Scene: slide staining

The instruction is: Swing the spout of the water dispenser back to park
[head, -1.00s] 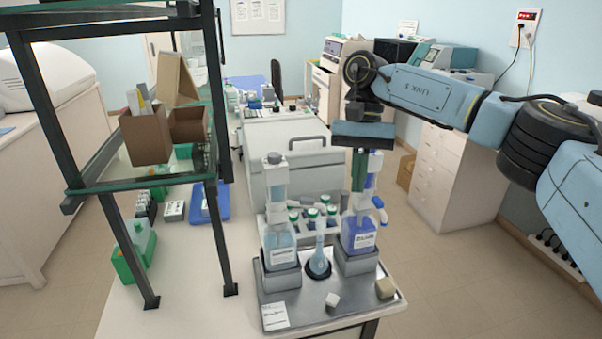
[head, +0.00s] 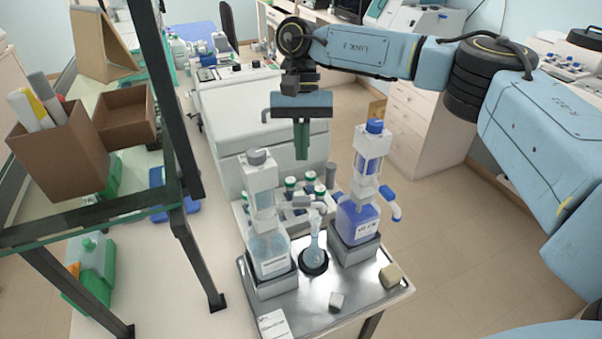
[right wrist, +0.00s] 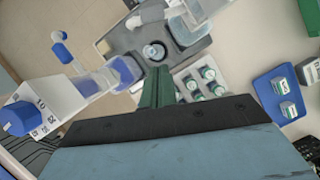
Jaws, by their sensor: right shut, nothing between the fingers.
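Two bottle-top dispensers stand on a metal tray (head: 318,318). The left dispenser (head: 262,205) has a grey cap and pale, clear liquid; its label is too small to read, and it looks like the water one. The right dispenser (head: 368,165) has a blue cap, blue liquid and a blue spout (head: 391,203) turned right, away from the flask. My right gripper (head: 302,146) is shut and empty, above and behind the gap between the dispensers. My left gripper is out of view.
A rack of green-capped bottles (head: 292,192) stands behind the dispensers. Two small blocks, one white (head: 337,300) and one tan (head: 391,275), lie at the tray's front. A dark-framed shelf (head: 178,150) rises at the left. The floor right of the bench is clear.

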